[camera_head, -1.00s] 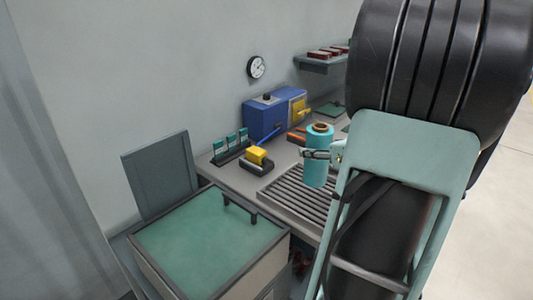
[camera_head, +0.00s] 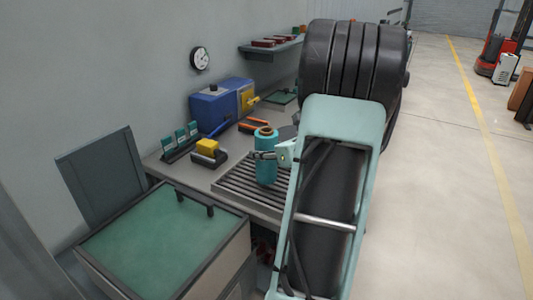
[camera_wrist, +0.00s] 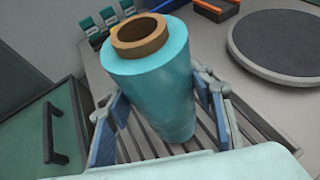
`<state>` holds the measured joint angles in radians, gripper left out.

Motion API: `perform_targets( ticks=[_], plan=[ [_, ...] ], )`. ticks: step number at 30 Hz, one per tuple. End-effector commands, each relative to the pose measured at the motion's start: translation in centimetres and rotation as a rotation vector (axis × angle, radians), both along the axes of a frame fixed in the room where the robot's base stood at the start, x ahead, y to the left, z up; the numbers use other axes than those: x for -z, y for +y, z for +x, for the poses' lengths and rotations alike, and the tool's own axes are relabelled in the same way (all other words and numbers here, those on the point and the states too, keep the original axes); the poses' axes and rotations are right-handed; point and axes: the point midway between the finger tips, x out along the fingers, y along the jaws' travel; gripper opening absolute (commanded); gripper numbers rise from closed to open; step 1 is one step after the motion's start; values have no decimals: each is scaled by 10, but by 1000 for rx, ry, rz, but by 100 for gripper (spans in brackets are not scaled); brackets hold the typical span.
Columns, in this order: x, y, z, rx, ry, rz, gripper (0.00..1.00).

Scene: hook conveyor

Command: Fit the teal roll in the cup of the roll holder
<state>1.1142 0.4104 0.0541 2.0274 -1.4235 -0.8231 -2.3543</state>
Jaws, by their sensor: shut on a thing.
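The teal roll (camera_head: 266,168) has a brown core and stands upright in my gripper (camera_head: 268,155). In the wrist view the teal roll (camera_wrist: 155,85) fills the middle, with my gripper's fingers (camera_wrist: 163,125) shut around its sides. The roll is over the slatted roller section (camera_head: 236,186) of the bench; whether its lower end touches the slats is hidden. I cannot pick out the roll holder or its cup for certain. A dark round disc (camera_wrist: 285,45) lies on the bench to the right of the roll in the wrist view.
A blue box (camera_head: 213,108) with a yellow side, a yellow block (camera_head: 207,147) on a black base and a rack of teal cards (camera_head: 181,138) stand behind. A green-topped cabinet (camera_head: 150,236) is at the front left. Open floor (camera_head: 440,180) lies to the right.

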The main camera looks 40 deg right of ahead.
Motion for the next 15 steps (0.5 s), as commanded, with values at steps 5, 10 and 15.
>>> perform_targets(
  ticks=[5,10,15],
  plan=[
    [-2,0,1,0,-4,-3,2],
    [1,0,0,0,0,-1,55],
    [1,0,0,0,0,-1,67]
  ],
)
